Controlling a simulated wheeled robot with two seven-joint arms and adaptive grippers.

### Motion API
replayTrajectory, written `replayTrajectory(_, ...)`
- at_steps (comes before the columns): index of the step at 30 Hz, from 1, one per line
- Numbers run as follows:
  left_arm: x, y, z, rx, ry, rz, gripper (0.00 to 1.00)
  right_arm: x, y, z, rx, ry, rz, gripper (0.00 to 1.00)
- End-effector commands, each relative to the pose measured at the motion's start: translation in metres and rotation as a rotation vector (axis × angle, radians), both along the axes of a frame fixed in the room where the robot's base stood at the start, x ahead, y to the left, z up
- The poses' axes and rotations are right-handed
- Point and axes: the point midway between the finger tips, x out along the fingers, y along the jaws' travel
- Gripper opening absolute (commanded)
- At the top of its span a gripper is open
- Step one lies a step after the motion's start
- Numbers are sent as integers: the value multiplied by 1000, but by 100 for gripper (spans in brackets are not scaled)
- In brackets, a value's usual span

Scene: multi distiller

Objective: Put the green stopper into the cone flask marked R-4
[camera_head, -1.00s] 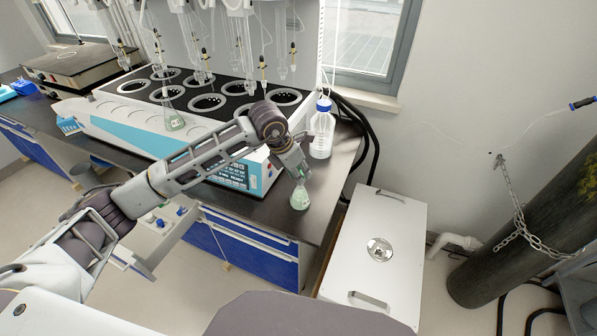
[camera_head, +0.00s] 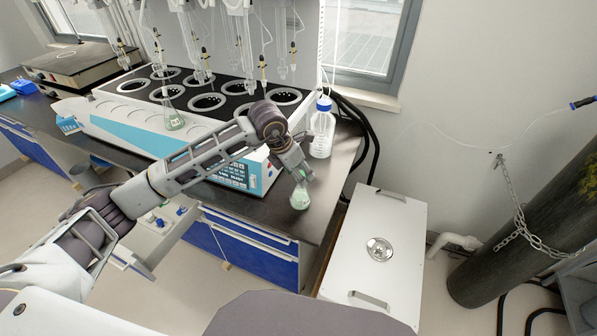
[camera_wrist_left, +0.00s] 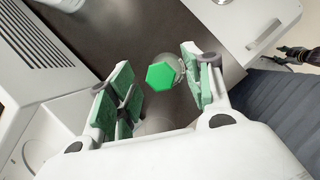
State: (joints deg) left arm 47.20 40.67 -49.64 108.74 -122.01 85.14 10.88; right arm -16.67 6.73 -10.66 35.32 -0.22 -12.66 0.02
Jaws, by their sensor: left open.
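My left gripper (camera_head: 301,174) is over the right end of the black bench, just above a cone flask (camera_head: 300,199) with pale green contents. In the left wrist view my gripper (camera_wrist_left: 158,88) is open, with green pads on either side of the green stopper (camera_wrist_left: 160,76). The stopper's hexagonal top faces the camera, and clear glass shows around it. It appears to be at the flask's mouth, but how deep it sits is hidden. Another cone flask (camera_head: 174,121) stands at the front of the distiller. I cannot read a mark on either flask. My right gripper is not in view.
The white and blue distiller (camera_head: 130,128) with several round wells fills the bench behind my arm. A blue-capped bottle (camera_head: 322,130) stands behind the near flask. A white box (camera_head: 375,250) stands right of the bench, and a dark gas cylinder (camera_head: 520,220) is farther right.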

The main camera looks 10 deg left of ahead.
Motion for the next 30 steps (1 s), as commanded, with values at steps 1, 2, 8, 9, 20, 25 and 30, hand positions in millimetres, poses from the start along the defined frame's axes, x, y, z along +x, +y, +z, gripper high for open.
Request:
replayTrajectory(1,0,0,1,0,0,0,51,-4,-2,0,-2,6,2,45)
replayTrajectory(2,0,0,1,-1,-1,0,51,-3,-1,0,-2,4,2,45)
replayTrajectory(8,-3,3,11,-1,-2,0,51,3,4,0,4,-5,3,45)
replayTrajectory(9,-4,4,14,-1,-2,1,51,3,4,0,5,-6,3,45)
replayTrajectory(20,-16,15,51,0,-3,0,51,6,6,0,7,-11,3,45)
replayTrajectory(25,-20,18,65,-1,-2,0,51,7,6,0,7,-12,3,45)
replayTrajectory(30,-23,20,72,0,0,0,51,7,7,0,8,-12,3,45)
